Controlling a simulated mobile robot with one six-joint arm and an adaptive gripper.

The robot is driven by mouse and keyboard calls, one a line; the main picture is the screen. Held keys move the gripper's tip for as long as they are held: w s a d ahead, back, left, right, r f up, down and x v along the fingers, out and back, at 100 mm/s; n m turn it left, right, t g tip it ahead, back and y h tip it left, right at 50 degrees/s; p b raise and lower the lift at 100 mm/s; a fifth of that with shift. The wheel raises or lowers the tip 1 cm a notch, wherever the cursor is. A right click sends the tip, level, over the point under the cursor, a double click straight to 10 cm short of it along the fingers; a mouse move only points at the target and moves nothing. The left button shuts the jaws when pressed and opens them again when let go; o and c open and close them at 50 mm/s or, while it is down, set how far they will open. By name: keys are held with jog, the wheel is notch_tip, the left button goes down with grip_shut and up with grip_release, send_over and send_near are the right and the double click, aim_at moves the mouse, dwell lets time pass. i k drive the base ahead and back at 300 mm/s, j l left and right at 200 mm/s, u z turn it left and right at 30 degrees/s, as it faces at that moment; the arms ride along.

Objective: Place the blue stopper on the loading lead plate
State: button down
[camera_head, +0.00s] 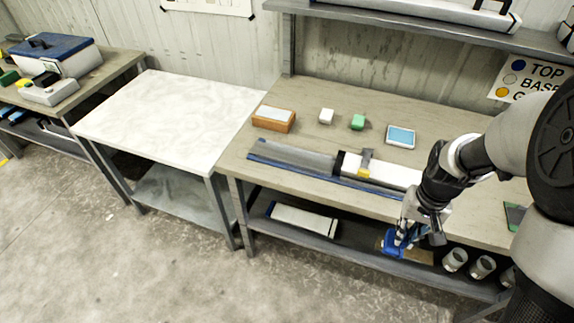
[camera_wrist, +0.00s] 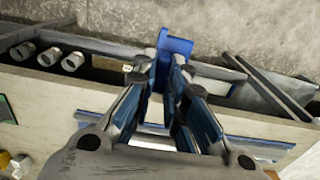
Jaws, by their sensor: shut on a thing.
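The blue stopper (camera_head: 392,248) is between the fingertips of my gripper (camera_head: 402,238), in front of the bench's front edge and over the lower shelf in the head view. In the wrist view the blue stopper (camera_wrist: 177,46) sits at the tips of my gripper (camera_wrist: 168,64), which is shut on it. A long grey channel with a blue edge (camera_head: 290,157) lies along the bench top; it may be the loading lead plate, but I cannot tell for sure. It joins a black and white section with a yellow part (camera_head: 364,165).
The bench top holds an orange box (camera_head: 273,124), a white block (camera_head: 326,117), a green block (camera_head: 358,122) and a blue-topped tray (camera_head: 400,137). Several cups (camera_head: 455,260) and a white case (camera_head: 302,218) are on the lower shelf. A pale table (camera_head: 165,115) at left is empty.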

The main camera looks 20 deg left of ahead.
aim_at(292, 157)
jog(key=i+j+u, duration=0.1)
jog(key=u, duration=0.3)
jog(key=i+j+u, duration=0.1)
jog(key=u, duration=0.25)
jog(key=i+u, duration=0.1)
jog(key=u, duration=0.3)
